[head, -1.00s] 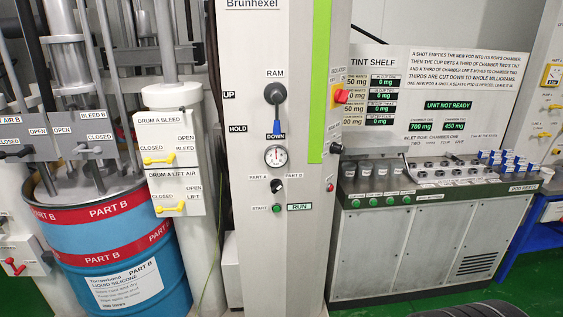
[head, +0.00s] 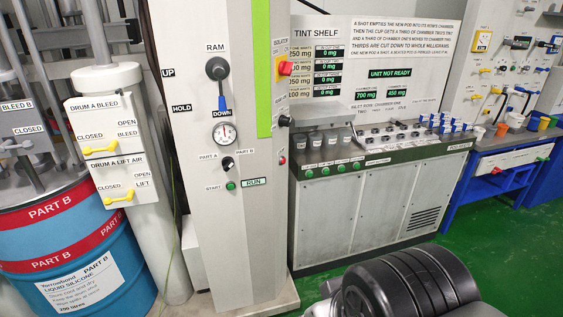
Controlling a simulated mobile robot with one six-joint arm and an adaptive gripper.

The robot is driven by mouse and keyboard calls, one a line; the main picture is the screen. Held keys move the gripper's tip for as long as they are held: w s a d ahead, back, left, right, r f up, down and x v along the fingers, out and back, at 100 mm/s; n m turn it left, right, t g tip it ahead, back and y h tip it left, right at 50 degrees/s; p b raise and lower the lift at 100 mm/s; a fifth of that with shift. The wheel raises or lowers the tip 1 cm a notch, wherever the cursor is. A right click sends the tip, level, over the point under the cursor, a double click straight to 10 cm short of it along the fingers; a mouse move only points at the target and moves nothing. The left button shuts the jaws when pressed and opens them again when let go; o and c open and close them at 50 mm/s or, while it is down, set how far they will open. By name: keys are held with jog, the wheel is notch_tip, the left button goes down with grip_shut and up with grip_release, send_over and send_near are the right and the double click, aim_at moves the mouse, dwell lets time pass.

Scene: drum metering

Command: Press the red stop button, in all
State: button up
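A small red button (head: 282,160) sits on the right-hand side face of the tall grey column (head: 205,270), beside the RUN sign. Its label is too small to read. A green START button (head: 230,186) is on the column's front, left of the lit RUN sign (head: 254,182). Higher on the side face is a red and yellow isolator switch (head: 285,68). My gripper's fingers are not in view. A dark rounded part of my own body fills the bottom right of the head view.
The column also carries the RAM lever (head: 217,70), a gauge (head: 223,133) and a black selector (head: 228,163). A blue and red drum (head: 70,250) stands left. The tint shelf cabinet (head: 350,220) stands right. Green floor (head: 515,240) is clear at far right.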

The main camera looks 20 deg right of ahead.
grip_shut()
dwell(1.4)
